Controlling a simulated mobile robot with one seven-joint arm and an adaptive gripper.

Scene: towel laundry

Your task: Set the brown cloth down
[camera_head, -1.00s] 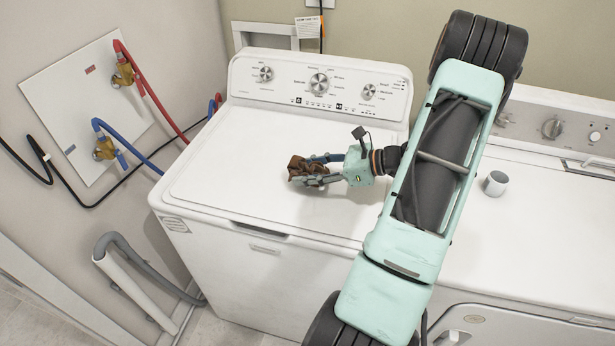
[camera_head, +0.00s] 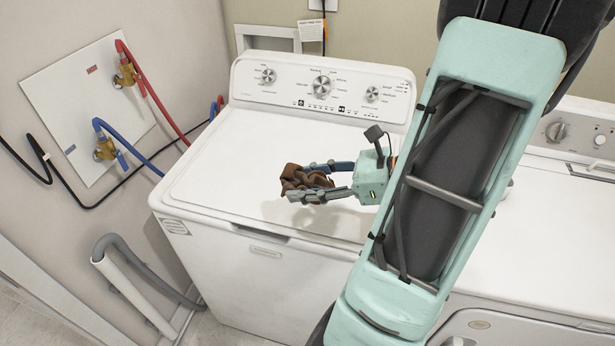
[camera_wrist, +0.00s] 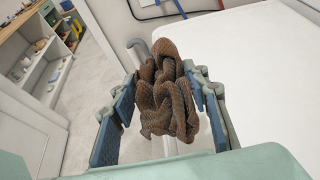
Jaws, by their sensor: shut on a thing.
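The brown cloth (camera_head: 303,182) is a crumpled bundle between the fingertips of my gripper (camera_head: 318,180). In the head view it is held above the white lid of the left washer (camera_head: 240,150), with a soft shadow below it. In the wrist view the ribbed cloth (camera_wrist: 167,95) bunches up between the two blue-padded fingers of my gripper (camera_wrist: 165,95). The fingers stand fairly wide apart with the cloth between them. Part of the cloth is hidden by the near finger in the head view.
A second white machine (camera_head: 535,235) stands to the right, partly behind my arm. Red and blue hoses (camera_head: 145,80) and a grey drain hose (camera_head: 135,265) are at the left wall. The lid's left part is clear. Shelves (camera_wrist: 40,60) show in the wrist view.

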